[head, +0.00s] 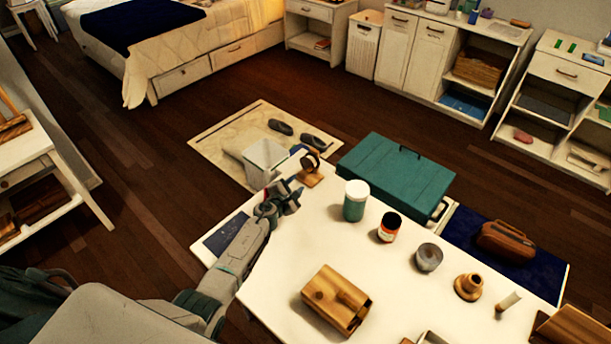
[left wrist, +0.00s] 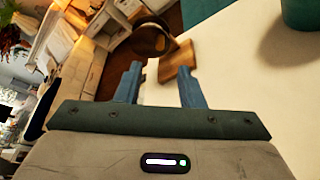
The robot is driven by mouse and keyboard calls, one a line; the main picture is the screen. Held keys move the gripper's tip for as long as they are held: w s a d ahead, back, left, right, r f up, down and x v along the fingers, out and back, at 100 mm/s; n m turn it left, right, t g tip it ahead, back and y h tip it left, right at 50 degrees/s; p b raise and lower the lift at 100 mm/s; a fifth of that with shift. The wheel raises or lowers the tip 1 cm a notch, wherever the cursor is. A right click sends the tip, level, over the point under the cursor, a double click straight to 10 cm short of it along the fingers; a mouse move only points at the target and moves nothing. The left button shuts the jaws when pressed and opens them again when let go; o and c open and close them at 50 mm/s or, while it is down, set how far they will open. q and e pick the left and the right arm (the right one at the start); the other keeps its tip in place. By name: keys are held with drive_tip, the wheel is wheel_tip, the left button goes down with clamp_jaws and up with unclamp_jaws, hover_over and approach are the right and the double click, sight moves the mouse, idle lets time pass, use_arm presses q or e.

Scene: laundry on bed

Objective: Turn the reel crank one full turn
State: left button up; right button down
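The reel (head: 310,173) stands near the far left end of the white table. It has a wooden base and a dark round wheel. It also shows in the left wrist view (left wrist: 178,62), just beyond the fingertips. I cannot make out the crank handle clearly in either view. My left gripper (head: 289,192) is open and empty, a short way to the near left of the reel. In the left wrist view its two blue fingers (left wrist: 160,78) are spread apart and point toward the reel, with nothing between them. My right gripper is not in view.
A teal chest (head: 397,176) stands behind the table. A white bin (head: 265,160) stands beyond the reel.

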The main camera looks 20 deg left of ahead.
sight(307, 171)
use_arm(q)
drive_tip(key=b+x, duration=0.1)
drive_tip(key=x, duration=0.1)
drive_tip(key=b+x, duration=0.2)
drive_tip(key=x, duration=0.1)
drive_tip(key=b+x, duration=0.1)
drive_tip(key=x, duration=0.1)
drive_tip(key=shift+w+f, duration=0.2)
drive_tip(key=shift+f, duration=0.15)
drive_tip(key=shift+w+b, duration=0.55)
drive_tip(key=shift+w, duration=0.15)
drive_tip(key=shift+r, duration=0.1)
clamp_jaws()
